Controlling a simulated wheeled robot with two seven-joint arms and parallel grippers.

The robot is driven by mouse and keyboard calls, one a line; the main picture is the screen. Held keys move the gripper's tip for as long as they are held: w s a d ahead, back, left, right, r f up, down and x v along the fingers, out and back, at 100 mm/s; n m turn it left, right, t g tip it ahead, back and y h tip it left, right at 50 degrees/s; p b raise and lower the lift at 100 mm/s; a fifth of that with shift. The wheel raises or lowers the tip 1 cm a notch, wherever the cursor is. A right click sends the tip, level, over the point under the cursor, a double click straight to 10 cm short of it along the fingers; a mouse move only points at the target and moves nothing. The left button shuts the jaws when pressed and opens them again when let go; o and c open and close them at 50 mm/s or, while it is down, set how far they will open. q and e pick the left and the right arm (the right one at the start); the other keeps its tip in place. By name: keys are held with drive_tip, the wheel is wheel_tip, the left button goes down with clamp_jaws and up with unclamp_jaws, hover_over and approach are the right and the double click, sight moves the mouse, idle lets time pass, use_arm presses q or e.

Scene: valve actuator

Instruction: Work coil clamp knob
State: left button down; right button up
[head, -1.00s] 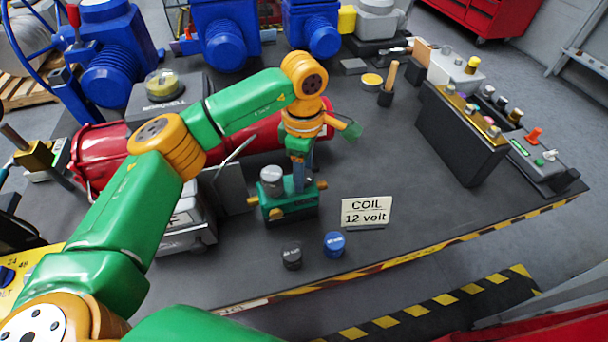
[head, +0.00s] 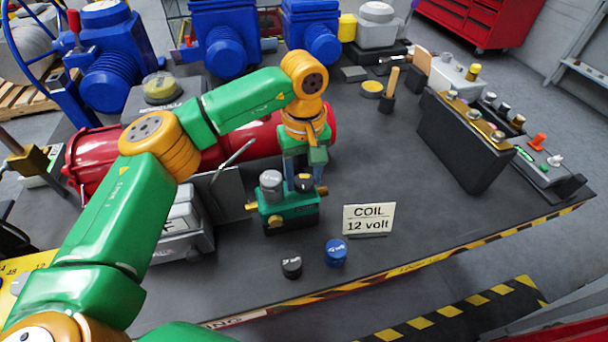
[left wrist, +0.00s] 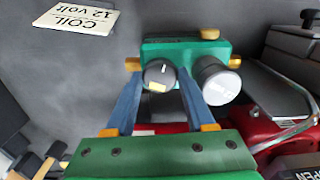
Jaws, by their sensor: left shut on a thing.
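A green coil block (head: 285,220) with brass side fittings stands on the dark table. On top are a grey metal cylinder (head: 271,184) and a black clamp knob (head: 303,181) with a pale yellow mark. In the left wrist view the knob (left wrist: 159,75) sits beside the silver cylinder (left wrist: 214,80). My left gripper (head: 303,176) points down from above, its blue fingers on either side of the knob. The fingertips (left wrist: 160,78) are shut on the knob. My right gripper is not in view.
A "COIL 12 volt" sign (head: 368,217) stands right of the block. A black cap (head: 291,266) and a blue cap (head: 336,252) lie in front. A red cylinder (head: 230,140) lies behind, with a grey box (head: 180,225) at left. The table right of the sign is clear.

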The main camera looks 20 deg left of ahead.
sight(304, 181)
use_arm(q)
drive_tip(key=m, duration=0.6)
drive_tip(key=shift+r, duration=0.1)
drive_tip(key=m, duration=0.5)
drive_tip(key=shift+m, duration=0.4)
idle(0.3)
drive_tip(key=shift+c, duration=1.2)
unclamp_jaws()
drive_tip(key=shift+r, duration=0.3)
wheel_tip(304, 181, up, 6)
drive_tip(key=shift+r+b, duration=0.1)
drive_tip(key=shift+b, duration=0.3)
drive_tip(key=shift+r, duration=0.1)
